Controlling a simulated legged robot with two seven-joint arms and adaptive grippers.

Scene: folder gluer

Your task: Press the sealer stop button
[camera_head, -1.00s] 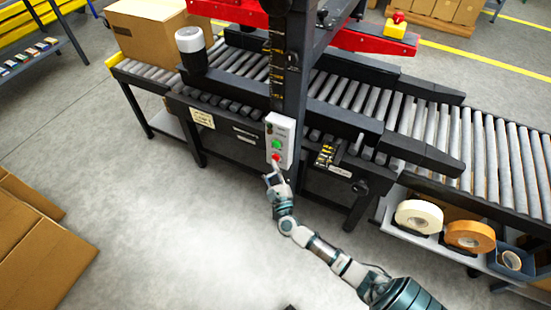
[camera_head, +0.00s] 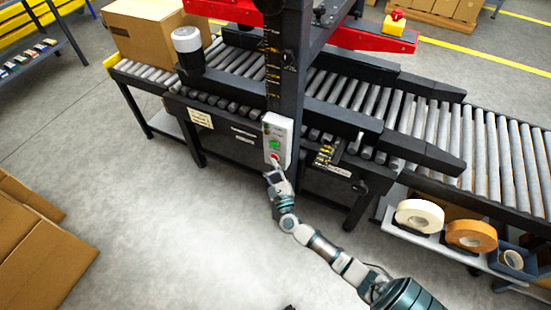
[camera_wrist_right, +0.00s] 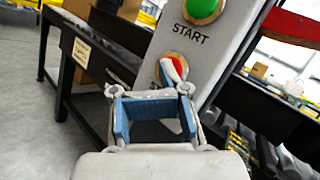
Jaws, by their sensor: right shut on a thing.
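The red stop button (camera_head: 275,157) is on the lower part of a grey control box (camera_head: 289,139) on the sealer's dark post. In the right wrist view the red button (camera_wrist_right: 172,68) is partly covered and its label is mostly hidden. A green start button (camera_head: 274,144) sits above it, marked START in the wrist view (camera_wrist_right: 201,10). My right gripper (camera_head: 272,171) is at the lower end of the box, just under the red button. In the wrist view its blue-padded fingers (camera_wrist_right: 153,107) reach up to the button; exact contact is hard to see. My left gripper is not in view.
A roller conveyor (camera_head: 490,160) runs behind the box. A cardboard box (camera_head: 150,30) stands on its left end. Tape rolls (camera_head: 470,235) lie on a shelf at right. Flat cartons (camera_head: 40,250) are at lower left. The grey floor between is clear.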

